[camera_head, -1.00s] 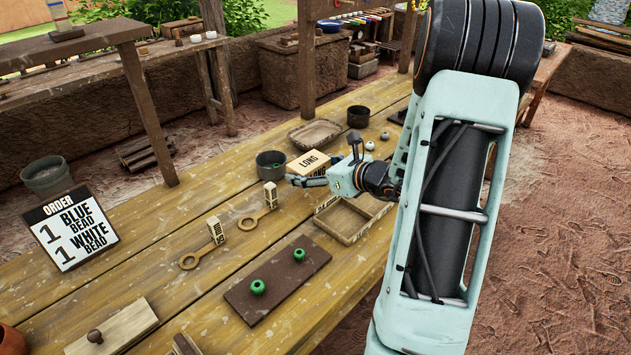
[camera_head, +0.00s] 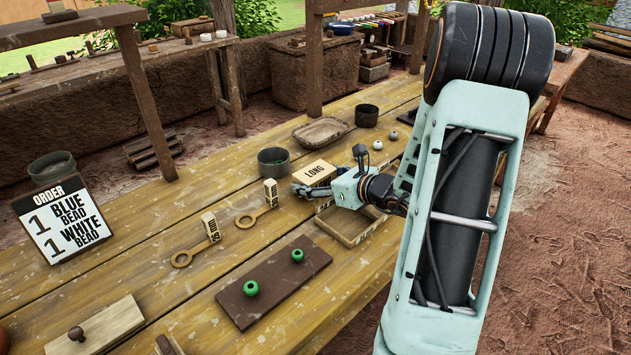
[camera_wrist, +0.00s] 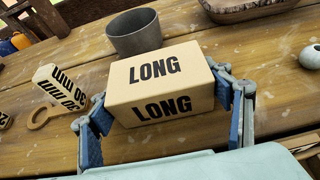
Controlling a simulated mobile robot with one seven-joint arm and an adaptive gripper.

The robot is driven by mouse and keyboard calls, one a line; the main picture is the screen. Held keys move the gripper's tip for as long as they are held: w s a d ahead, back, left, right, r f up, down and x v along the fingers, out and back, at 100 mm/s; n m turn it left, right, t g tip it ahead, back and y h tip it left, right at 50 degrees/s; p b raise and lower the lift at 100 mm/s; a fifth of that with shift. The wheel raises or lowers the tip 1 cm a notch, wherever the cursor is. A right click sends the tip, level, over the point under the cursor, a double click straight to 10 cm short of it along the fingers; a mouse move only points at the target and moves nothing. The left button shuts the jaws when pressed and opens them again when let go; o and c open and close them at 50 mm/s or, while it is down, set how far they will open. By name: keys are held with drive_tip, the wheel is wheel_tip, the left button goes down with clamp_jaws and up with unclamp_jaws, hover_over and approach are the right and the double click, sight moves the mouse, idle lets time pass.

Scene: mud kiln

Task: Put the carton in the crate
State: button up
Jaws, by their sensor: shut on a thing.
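The carton (camera_head: 313,174) is a tan box marked LONG. My gripper (camera_head: 316,190) is shut on it, and the wrist view shows the carton (camera_wrist: 163,80) between the two fingers, one on each side. I cannot tell how far its underside is from the table. The crate (camera_head: 328,228) is a shallow, open wooden tray on the table, just nearer than the carton. My gripper and wrist hide part of the crate's far side. The part of its floor that I see is empty.
A dark grey pot (camera_head: 273,161) stands close left of the carton. Tagged wooden rings (camera_head: 247,218) lie further left. A dark board (camera_head: 270,290) with green beads lies nearer. A shallow wooden dish (camera_head: 320,131) and a dark cup (camera_head: 366,115) stand behind.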

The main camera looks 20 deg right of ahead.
drive_tip(key=shift+f, duration=0.15)
drive_tip(key=o, duration=1.4)
